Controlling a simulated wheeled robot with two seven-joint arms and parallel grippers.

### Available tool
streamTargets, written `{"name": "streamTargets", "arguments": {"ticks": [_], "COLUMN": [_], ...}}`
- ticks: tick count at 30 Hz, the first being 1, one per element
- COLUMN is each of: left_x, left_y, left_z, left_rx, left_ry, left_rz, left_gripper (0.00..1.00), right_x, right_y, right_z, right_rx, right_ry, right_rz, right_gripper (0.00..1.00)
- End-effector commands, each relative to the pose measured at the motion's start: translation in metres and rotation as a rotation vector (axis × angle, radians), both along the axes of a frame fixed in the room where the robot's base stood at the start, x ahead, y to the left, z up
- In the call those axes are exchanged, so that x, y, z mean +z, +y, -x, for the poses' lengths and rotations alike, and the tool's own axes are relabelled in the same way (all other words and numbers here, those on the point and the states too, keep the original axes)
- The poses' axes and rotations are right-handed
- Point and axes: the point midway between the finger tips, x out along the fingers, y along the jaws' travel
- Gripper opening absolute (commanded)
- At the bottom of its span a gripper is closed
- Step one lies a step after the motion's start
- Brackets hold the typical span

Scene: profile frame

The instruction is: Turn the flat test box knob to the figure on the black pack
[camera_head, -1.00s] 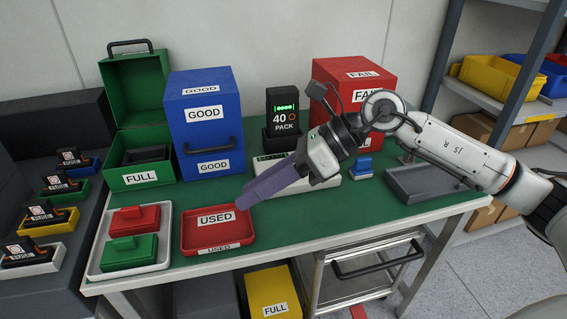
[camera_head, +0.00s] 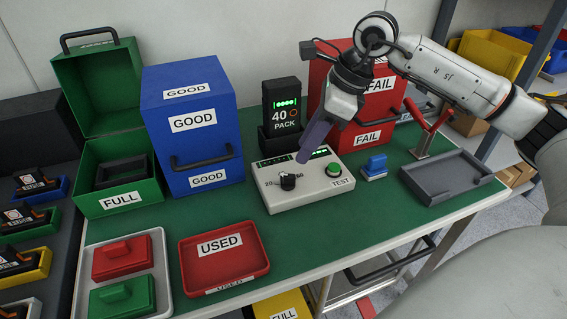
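My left gripper is not in view.
A blue GOOD box (camera_head: 193,95) and an open green FULL box (camera_head: 90,200) stand at the left. A red FAIL box (camera_head: 366,137) stands behind my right gripper. A red USED tray (camera_head: 262,262), a blue stamp-like block (camera_head: 376,163) and a grey tray (camera_head: 470,188) flank the test box.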

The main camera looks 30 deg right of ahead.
Motion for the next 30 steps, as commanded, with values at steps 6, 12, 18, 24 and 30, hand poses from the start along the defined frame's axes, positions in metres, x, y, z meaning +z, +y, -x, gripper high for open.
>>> {"name": "streamTargets", "arguments": {"ticks": [6, 12, 18, 24, 30], "left_x": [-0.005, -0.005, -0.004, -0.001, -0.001], "left_y": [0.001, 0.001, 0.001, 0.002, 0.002], "left_z": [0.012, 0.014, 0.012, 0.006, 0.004], "left_rx": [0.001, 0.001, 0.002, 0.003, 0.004], "left_ry": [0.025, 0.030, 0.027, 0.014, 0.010], "left_rz": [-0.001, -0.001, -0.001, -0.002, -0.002], "left_gripper": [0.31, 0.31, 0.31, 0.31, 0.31], "right_x": [-0.038, -0.068, -0.081, -0.083, -0.083], "right_y": [0.013, 0.021, 0.025, 0.025, 0.025], "right_z": [-0.009, -0.018, -0.023, -0.023, -0.023], "right_rx": [0.003, 0.002, 0.001, 0.001, 0.001], "right_ry": [0.005, 0.003, 0.001, 0.000, 0.001], "right_rz": [-0.002, -0.002, -0.001, 0.000, -0.001], "right_gripper": [0.30, 0.30, 0.30, 0.30, 0.10]}}
